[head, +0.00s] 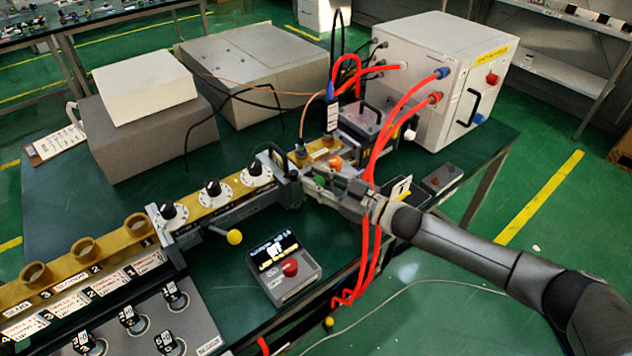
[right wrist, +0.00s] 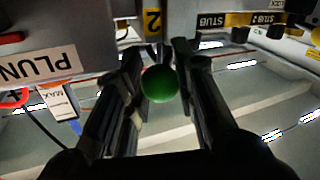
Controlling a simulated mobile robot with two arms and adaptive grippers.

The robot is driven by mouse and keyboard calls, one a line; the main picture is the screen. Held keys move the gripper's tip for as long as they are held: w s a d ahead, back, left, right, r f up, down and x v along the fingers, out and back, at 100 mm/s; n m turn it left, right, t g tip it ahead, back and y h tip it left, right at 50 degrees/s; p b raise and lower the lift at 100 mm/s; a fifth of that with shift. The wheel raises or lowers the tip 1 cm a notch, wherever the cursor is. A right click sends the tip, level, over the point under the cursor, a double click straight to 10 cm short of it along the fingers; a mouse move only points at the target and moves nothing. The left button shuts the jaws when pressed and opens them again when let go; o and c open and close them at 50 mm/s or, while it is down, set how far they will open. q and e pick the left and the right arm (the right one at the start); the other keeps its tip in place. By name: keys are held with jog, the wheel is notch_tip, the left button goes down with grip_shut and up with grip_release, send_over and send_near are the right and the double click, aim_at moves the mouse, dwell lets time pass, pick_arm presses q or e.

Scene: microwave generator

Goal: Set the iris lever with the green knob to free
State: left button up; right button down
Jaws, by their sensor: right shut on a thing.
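The green knob (right wrist: 160,83) of the iris lever sits between the two fingers of my right gripper (right wrist: 158,88) in the right wrist view. In the head view, my right gripper (head: 325,184) is at the brass waveguide assembly, reaching in from the right, shut on the knob. The green knob (head: 340,183) is mostly covered there by the fingers. The lever's arm and its position marks are hidden, so its setting cannot be told. My left gripper is not in view.
A yellow-knobbed lever (head: 234,237) sticks out left of my gripper. Red hoses (head: 377,165) hang close to my right wrist. A control box with a red button (head: 290,267) stands in front. A white cabinet (head: 440,80) stands behind. Black dials (head: 212,188) line the brass rail.

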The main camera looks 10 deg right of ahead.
jog(key=c, duration=1.1)
grip_release()
jog(key=shift+c, duration=0.2)
jog(key=v, duration=1.2)
jog(key=shift+c, duration=0.3)
